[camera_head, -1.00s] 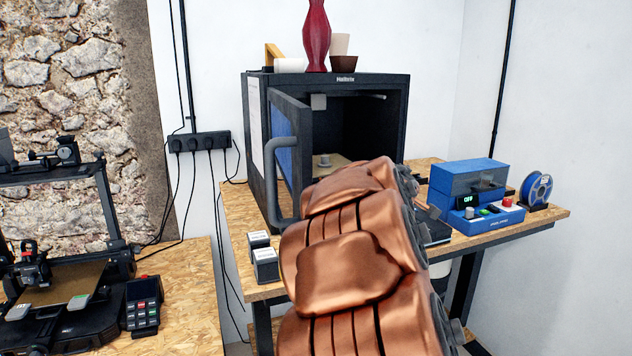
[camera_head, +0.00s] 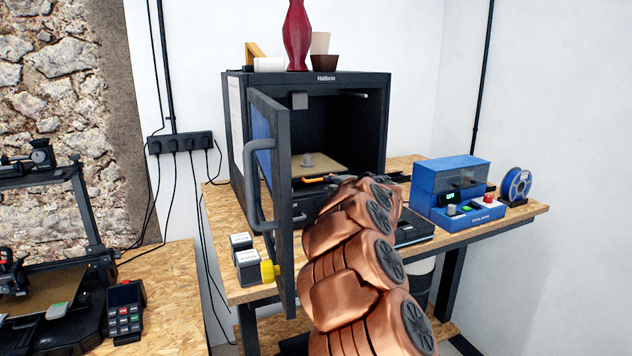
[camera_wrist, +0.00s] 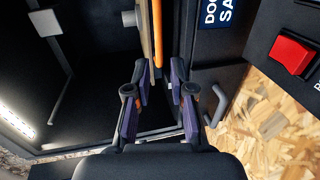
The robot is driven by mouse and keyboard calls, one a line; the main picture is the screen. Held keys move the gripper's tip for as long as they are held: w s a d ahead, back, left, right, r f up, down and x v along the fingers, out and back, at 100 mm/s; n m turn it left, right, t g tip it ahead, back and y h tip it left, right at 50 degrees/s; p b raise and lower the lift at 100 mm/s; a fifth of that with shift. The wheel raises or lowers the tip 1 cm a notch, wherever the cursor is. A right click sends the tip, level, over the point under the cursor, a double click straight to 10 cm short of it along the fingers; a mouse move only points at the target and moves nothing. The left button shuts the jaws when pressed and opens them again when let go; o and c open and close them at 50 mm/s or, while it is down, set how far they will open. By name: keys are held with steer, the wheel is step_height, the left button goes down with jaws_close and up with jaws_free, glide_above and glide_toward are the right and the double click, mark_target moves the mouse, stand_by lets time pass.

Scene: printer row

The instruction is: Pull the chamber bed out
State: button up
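The chamber printer (camera_head: 232,130) stands on the table with its door (camera_head: 286,200) swung open. An orange bar (camera_head: 318,180) shows at the bed's front, partly hidden by my arm. My gripper is hidden behind my arm in the head view. In the wrist view my gripper (camera_wrist: 159,85) is open, its two purple-padded fingers apart. The orange bar (camera_wrist: 158,45) lies ahead, in line with the gap. I cannot tell whether the fingers touch it.
The open door stands just left of my arm. Small labelled boxes (camera_head: 247,266) and a yellow item (camera_head: 268,271) are by the door. A blue control box (camera_head: 450,190) and a blue spool (camera_head: 517,184) stand right. A red switch (camera_wrist: 291,54) shows in the wrist view.

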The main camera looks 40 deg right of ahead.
mark_target(318, 180)
steer(key=shift+p+x, duration=1.25)
steer(key=shift+x, duration=2.3)
steer(key=shift+w, duration=0.3)
jaws_close()
